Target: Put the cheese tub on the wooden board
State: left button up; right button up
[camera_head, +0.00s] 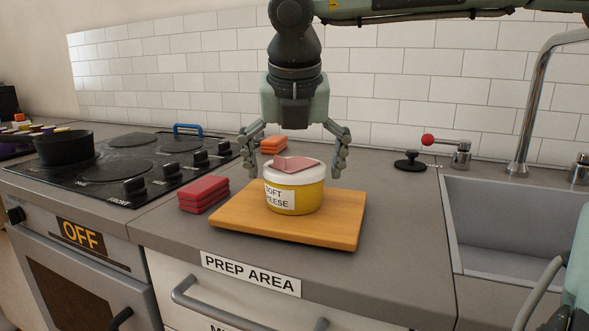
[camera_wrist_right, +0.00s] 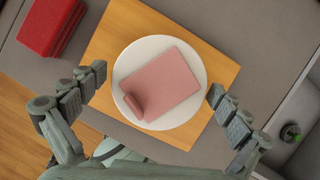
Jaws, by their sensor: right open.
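The cheese tub (camera_head: 300,200) is yellow with a white rim and a "SOFT CHEESE" label, and stands upright on the wooden board (camera_head: 335,225). A pink slab lies on its lid (camera_head: 290,164). In the right wrist view the round white lid (camera_wrist_right: 130,62) is over the board (camera_wrist_right: 110,35). My right gripper (camera_head: 295,160) points down above the tub. Its fingers are spread open, one on each side of the tub, and hold nothing. The open fingers also show in the wrist view (camera_wrist_right: 157,84). My left gripper is not in view.
Red folded cloths or blocks (camera_head: 203,194) lie just left of the board, and orange ones (camera_head: 272,144) behind. The stove (camera_head: 110,165) with a black pot (camera_head: 64,149) is at left. The sink (camera_head: 520,220) is at right. The counter right of the board is clear.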

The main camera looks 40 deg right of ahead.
jog(key=shift+r, duration=0.4)
jog(key=v, duration=1)
jog(key=shift+s+a, duration=0.1)
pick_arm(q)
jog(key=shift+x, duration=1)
pick_arm(e)
jog(key=shift+s+a+r, duration=0.2)
jog(key=shift+r, duration=0.4)
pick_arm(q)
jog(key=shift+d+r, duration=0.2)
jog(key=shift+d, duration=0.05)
